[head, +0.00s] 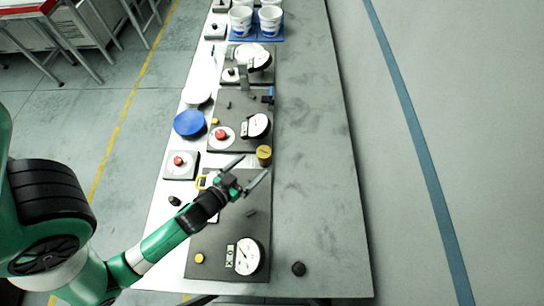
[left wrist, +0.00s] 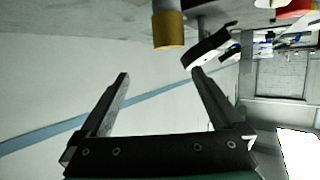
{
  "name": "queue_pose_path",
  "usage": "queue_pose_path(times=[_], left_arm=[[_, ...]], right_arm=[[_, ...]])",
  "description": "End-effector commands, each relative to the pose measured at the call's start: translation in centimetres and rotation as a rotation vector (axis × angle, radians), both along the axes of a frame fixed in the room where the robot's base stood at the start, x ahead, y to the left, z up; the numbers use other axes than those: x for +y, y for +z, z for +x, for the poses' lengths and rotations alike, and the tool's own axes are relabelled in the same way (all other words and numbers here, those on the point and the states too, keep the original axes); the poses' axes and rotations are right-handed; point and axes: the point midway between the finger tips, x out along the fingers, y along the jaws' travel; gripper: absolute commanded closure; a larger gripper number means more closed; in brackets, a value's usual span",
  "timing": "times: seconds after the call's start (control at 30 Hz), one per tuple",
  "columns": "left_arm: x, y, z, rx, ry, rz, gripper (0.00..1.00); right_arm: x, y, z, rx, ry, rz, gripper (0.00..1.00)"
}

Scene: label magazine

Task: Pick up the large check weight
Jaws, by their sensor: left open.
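The large check weight is most likely the brass-coloured cylinder (head: 264,152) standing upright near the right edge of the dark plates, about mid-table. It also shows in the left wrist view (left wrist: 169,31), beyond the fingertips and near the top of the picture. My left gripper (head: 255,165) is open and empty, its fingers pointing toward the cylinder. In the left wrist view the gap between the fingertips (left wrist: 160,73) is clear, and the cylinder is apart from both fingers. My right gripper is in neither view.
A dial gauge (head: 246,256) sits on the near dark plate (head: 225,235); another gauge (head: 258,125) is beyond the cylinder. A red button (head: 221,134) and a blue disc (head: 189,123) lie left. A black knob (head: 298,268) is near right. The table's right strip is mostly clear.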

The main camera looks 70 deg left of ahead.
Motion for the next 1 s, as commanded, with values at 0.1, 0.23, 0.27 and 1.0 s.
queue_pose_path(times=[0.1, 0.23, 0.27, 1.0], left_arm=[[0.2, -2.5, -1.8, 0.035, 0.027, -0.013, 0.0], [0.4, -2.1, -1.5, 0.031, 0.028, -0.012, 0.0], [0.5, -2.1, -1.3, 0.032, 0.028, -0.012, 0.0], [5.5, -5.4, 5.9, 0.03, 0.029, -0.013, 0.0]], right_arm=[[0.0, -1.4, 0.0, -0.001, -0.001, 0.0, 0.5], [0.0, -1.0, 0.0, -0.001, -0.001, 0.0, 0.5], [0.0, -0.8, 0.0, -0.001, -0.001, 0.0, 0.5], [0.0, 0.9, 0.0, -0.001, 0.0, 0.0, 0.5]])
